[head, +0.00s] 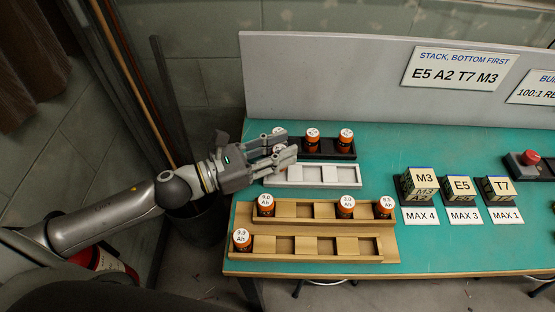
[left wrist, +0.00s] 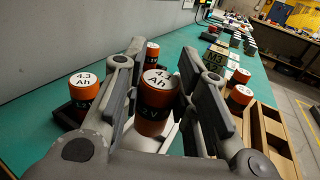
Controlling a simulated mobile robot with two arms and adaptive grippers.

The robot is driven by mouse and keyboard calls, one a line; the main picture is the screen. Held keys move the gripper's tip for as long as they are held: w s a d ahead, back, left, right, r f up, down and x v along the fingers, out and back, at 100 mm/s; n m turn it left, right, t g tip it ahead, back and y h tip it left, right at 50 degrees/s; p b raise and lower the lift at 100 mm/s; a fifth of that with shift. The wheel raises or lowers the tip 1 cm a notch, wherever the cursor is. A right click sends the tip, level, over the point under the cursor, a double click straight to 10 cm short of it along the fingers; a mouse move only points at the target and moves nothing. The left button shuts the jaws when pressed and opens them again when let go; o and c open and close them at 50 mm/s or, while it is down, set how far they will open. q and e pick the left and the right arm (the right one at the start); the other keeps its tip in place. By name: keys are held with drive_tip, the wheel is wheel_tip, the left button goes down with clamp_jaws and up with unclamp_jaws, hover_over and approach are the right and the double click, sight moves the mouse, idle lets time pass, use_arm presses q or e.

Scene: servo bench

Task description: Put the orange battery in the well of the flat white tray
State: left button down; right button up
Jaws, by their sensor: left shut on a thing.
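My left gripper (head: 284,148) is shut on an orange battery with a white top (left wrist: 157,88). It holds the battery upright between its fingers. In the head view the fingers hide most of this battery. The flat white tray (head: 315,183) lies just in front of the gripper, and its wells look empty where they show. A pale strip of it shows under the held battery in the left wrist view. How high the battery is over the tray cannot be told. My right gripper is not in view.
A black tray (head: 328,155) behind holds several orange batteries, one close beside the left fingers. Stepped wooden trays (head: 310,257) with several more batteries stand in front. Lettered blocks (head: 418,183) are to the right. A grey panel (head: 330,75) rises behind the green bench.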

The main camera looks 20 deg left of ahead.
use_arm(q)
drive_tip(key=f, duration=0.3)
drive_tip(key=shift+w+a+f, duration=0.1)
drive_tip(key=shift+a+f, duration=0.15)
drive_tip(key=shift+f, duration=0.1)
drive_tip(key=shift+f, duration=0.2)
drive_tip(key=c, duration=1.1)
unclamp_jaws()
drive_tip(key=shift+c, duration=0.2)
drive_tip(key=shift+r, duration=0.1)
